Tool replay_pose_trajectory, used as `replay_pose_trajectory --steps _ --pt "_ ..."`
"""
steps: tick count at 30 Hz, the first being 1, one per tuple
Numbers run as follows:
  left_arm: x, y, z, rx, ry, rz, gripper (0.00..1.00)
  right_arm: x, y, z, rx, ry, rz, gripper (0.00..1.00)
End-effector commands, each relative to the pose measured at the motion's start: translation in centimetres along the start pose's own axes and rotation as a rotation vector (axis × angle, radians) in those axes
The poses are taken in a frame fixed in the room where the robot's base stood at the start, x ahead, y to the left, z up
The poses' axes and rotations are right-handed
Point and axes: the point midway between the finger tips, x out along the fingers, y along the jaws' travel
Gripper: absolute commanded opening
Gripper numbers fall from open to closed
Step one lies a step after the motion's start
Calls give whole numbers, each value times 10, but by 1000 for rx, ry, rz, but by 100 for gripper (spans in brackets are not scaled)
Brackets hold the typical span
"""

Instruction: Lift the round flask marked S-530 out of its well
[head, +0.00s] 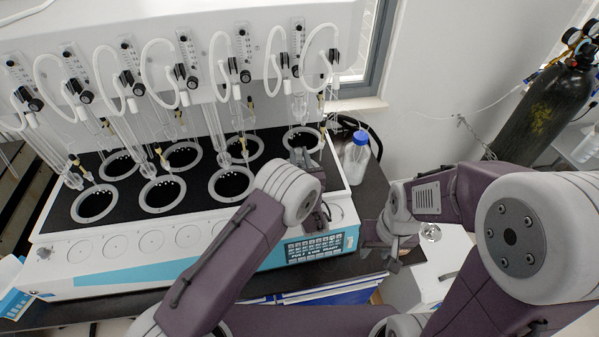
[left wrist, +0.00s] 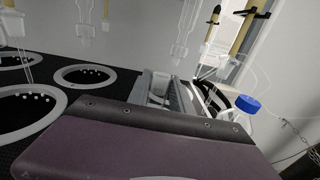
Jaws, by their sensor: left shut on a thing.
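My left gripper (head: 308,165) is at the right end of the bath block (head: 205,172), beside the back right well (head: 303,138). Its arm comes up from below and covers the front right well area. In the left wrist view the left gripper (left wrist: 165,90) is shut, with a pale, glassy piece (left wrist: 158,87) between its fingers. This appears to be the round flask; most of it is hidden, and I cannot read the mark S-530. My right gripper (head: 385,249) is right of the block's front corner, apart from it; I cannot tell whether it is open.
Several other round wells stand in two rows, with glass tubes and white hoses above. A blue-capped bottle (head: 356,153) stands right of the block and shows in the left wrist view (left wrist: 247,105). A dark gas cylinder (head: 545,110) leans in view at far right.

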Motion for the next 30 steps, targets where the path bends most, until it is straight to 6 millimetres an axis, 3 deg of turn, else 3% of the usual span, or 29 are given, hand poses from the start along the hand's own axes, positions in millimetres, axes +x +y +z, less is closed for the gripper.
replay_pose_trajectory --steps 12,30 --pt "1 -1 40 -7 -12 -1 0 -23 0 -2 0 0 0 36" --pt "0 -1 80 -6 -13 -1 0 -48 -1 -5 0 0 0 36"
